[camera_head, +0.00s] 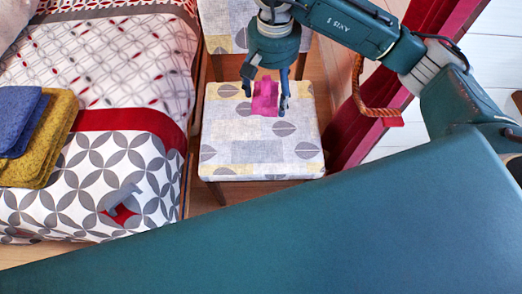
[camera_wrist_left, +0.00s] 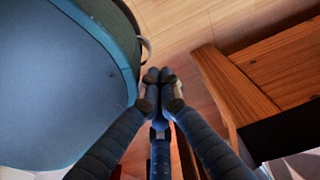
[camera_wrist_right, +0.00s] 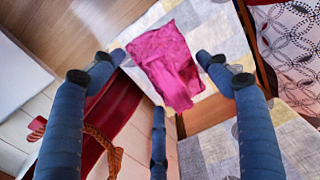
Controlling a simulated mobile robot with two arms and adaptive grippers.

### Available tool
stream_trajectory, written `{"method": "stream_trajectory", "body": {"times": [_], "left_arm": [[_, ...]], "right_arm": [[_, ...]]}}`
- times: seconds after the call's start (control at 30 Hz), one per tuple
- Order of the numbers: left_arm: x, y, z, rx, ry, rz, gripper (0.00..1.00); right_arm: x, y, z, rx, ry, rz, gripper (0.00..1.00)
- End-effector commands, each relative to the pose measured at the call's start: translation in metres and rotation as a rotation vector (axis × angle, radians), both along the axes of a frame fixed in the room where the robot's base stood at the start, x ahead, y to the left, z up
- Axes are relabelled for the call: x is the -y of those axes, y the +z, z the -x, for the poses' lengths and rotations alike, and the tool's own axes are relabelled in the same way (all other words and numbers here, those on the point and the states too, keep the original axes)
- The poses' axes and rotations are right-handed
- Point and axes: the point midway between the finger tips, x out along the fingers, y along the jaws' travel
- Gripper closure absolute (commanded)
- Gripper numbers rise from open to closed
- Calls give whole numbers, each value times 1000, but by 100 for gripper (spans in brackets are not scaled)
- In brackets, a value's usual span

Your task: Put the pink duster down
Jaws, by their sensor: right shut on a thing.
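The pink duster (camera_head: 265,101) is a small, flat, bright pink cloth, seen over the patterned seat of a stool (camera_head: 222,150). My right gripper (camera_head: 265,96) points down over the seat with a finger on each side of the duster and is shut on it. In the right wrist view the duster (camera_wrist_right: 168,66) spans between the fingertips, slightly creased. Whether its underside touches the seat I cannot tell. My left gripper (camera_wrist_left: 162,88) is shut and empty, its fingertips close together; it is not visible in the head view.
A bed (camera_head: 105,175) with a patterned cover stands left of the stool, holding folded blue (camera_head: 18,118) and mustard (camera_head: 52,135) cloths. A red curtain (camera_head: 365,135) with a rope tie (camera_head: 362,95) hangs close on the right.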

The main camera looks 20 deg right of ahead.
Motion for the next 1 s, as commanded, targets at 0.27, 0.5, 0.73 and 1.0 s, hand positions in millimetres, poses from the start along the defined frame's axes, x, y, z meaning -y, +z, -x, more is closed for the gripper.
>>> {"method": "stream_trajectory", "body": {"times": [0.27, 0.5, 0.73, 1.0], "left_arm": [[2, -36, -13, 9, 2, 1, 100], [3, -34, -18, 13, 3, 2, 100], [5, -24, -31, 23, 5, 3, 100], [7, -9, -45, 32, 7, 4, 100]], "right_arm": [[-4, -92, -24, -2, -235, 1, 45], [-4, -127, -25, -4, -275, 3, 45], [-4, -189, -25, -4, -272, 1, 45], [-4, -248, -25, -1, -271, 2, 45]]}}
